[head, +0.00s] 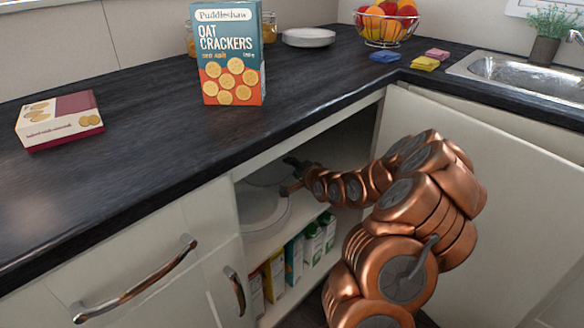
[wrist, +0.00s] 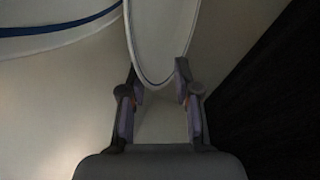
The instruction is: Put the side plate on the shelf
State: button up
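My gripper (head: 288,178) is inside the open cupboard under the counter, above its upper shelf (head: 290,228). In the wrist view its two fingers (wrist: 159,84) stand apart, with the rim of a white plate (wrist: 162,40) showing between them. This plate appears as a narrow oval; I cannot tell whether the fingers touch it. In the head view a dim plate (head: 268,174) shows by the fingertips, partly hidden by the counter edge. A larger white plate (head: 262,212) is on the shelf at the left; a blue-rimmed plate (wrist: 55,38) shows in the wrist view.
Several cartons (head: 293,259) stand on the lower shelf. The open cupboard door (head: 500,190) is right of my arm. The counter (head: 150,165) holds a cracker box (head: 231,55), a biscuit box (head: 60,120), a white dish (head: 308,37) and a fruit basket (head: 386,30).

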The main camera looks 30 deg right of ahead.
jog(key=p+v, duration=0.1)
jog(key=v, duration=1.1)
jog(key=shift+p, duration=0.35)
jog(key=a+f+n+g, duration=0.1)
jog(key=a, duration=0.2)
jog(key=s+a+f+n+g+y, duration=0.1)
jog(key=a+n+g, duration=0.1)
jog(key=a, duration=0.1)
jog(key=s+a+f+n+g+y, duration=0.1)
jog(key=a+f+n, duration=0.1)
jog(key=a, duration=0.2)
jog(key=shift+f+g, duration=0.15)
jog(key=shift+g, duration=0.25)
jog(key=s+a+r+n+g, duration=0.2)
jog(key=s+a, duration=0.4)
jog(key=s, duration=0.5)
jog(key=s+a+r+n+g, duration=0.3)
jog(key=s+a+n+g, duration=0.2)
jog(key=s, duration=0.6)
jog(key=s+a+r+n+g, duration=0.2)
jog(key=s+a+n+g, duration=0.2)
jog(key=s, duration=0.7)
jog(key=a+g, duration=0.2)
jog(key=a, duration=0.2)
jog(key=shift+s+r+g+h, duration=0.2)
jog(key=shift+r+g+h, duration=0.05)
jog(key=shift+g+h, duration=0.15)
